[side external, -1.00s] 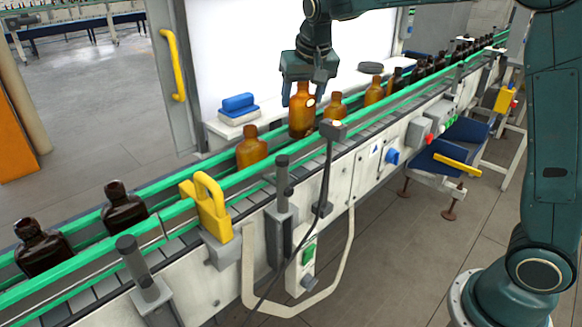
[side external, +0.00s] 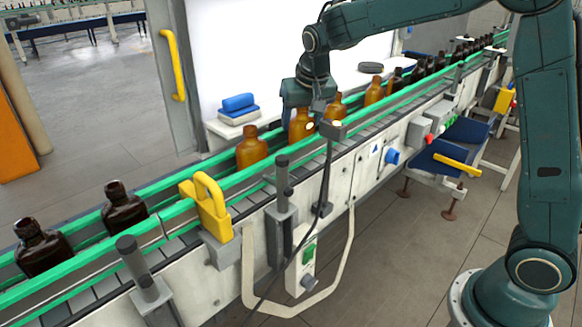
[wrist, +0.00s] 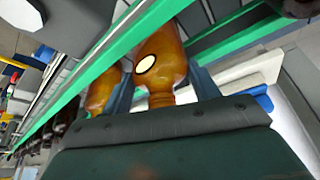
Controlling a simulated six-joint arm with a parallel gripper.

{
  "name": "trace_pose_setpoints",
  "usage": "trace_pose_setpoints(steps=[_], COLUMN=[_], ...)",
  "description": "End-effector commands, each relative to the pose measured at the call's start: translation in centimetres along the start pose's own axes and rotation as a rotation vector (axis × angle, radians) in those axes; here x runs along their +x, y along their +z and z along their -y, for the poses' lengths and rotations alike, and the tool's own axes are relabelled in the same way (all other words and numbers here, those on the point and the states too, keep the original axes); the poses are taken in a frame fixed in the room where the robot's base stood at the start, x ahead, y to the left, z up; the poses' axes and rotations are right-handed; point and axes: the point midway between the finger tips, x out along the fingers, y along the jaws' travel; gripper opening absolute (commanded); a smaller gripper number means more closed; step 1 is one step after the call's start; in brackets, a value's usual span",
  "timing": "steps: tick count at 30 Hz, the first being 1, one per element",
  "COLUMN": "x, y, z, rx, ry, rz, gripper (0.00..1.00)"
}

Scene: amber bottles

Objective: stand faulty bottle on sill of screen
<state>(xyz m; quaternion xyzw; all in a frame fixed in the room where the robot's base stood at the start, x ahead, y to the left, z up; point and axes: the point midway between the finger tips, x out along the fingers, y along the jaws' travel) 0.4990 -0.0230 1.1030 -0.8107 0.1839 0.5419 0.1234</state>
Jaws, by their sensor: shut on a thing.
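My gripper (side external: 306,112) is shut on an amber bottle (side external: 301,128) in the row on the conveyor, low between the green rails. This bottle has a pale round spot on its shoulder. In the wrist view, the same bottle (wrist: 168,58) is upside down in the picture between my fingers (wrist: 163,92), with a clear white oval. The pale screen (side external: 275,55) stands behind the conveyor. Its sill (side external: 213,127) is a light ledge at the screen's foot; the stretch behind my gripper is hidden.
Amber bottles stand close on both sides, at left (side external: 252,149) and right (side external: 335,106). A blue-and-white block (side external: 238,107) sits on the sill's left end, a dark disc (side external: 370,67) farther right. A sensor head (side external: 333,130) stands at the near rail.

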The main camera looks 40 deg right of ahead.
Motion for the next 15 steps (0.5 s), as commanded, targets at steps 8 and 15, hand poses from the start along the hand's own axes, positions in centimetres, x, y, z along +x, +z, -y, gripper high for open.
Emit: trace_pose_setpoints(steps=[8, 15], x=[0.32, 0.31], y=[0.12, 0.13], z=[0.0, 0.0], rx=[0.0, 0.0], ry=[0.0, 0.0], rz=[0.0, 0.0], gripper=[0.34, 0.82])
